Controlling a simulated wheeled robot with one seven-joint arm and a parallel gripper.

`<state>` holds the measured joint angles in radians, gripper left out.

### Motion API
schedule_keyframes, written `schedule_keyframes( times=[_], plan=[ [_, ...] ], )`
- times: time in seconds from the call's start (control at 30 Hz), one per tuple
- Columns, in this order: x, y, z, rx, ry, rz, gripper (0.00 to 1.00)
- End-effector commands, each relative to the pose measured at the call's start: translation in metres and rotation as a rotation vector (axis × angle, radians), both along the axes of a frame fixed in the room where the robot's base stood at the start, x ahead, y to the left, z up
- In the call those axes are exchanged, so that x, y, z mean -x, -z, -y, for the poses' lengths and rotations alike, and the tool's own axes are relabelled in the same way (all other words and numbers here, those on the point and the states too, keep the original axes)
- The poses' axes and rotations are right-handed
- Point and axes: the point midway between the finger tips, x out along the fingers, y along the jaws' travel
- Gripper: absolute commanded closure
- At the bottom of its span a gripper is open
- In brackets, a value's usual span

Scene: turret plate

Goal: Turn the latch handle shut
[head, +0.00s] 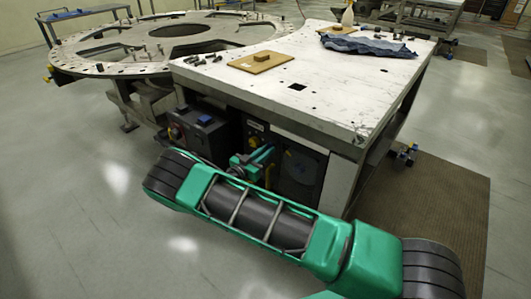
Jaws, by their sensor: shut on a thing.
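My gripper (260,156) shows small beyond my green arm, at the dark front of the cabinet under the white table. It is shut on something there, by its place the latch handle. The handle is mostly hidden by the gripper and arm, so its angle cannot be told. A yellow part (254,140) shows just above the gripper on the cabinet front. A dark panel with a round face (300,166) is right of the gripper.
The white table (330,85) carries a wooden board (261,62), bolts and a blue cloth (368,46). A round turret plate (125,60) adjoins it at left. Open floor lies at left.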

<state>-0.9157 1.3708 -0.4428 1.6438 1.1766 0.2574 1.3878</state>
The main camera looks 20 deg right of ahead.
Motion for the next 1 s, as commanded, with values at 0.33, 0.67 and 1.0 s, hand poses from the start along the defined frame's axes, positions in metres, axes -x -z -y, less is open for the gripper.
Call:
schedule_keyframes(
  times=[0.33,0.67,1.0],
  plan=[
    [-0.0043,-0.0005,-0.0053,0.142,-0.011,-0.196,1.00],
    [-0.0063,-0.0003,-0.0077,0.327,-0.014,-0.448,1.00],
    [-0.0073,0.0012,-0.0098,0.517,-0.015,-0.710,1.00]
  ],
)
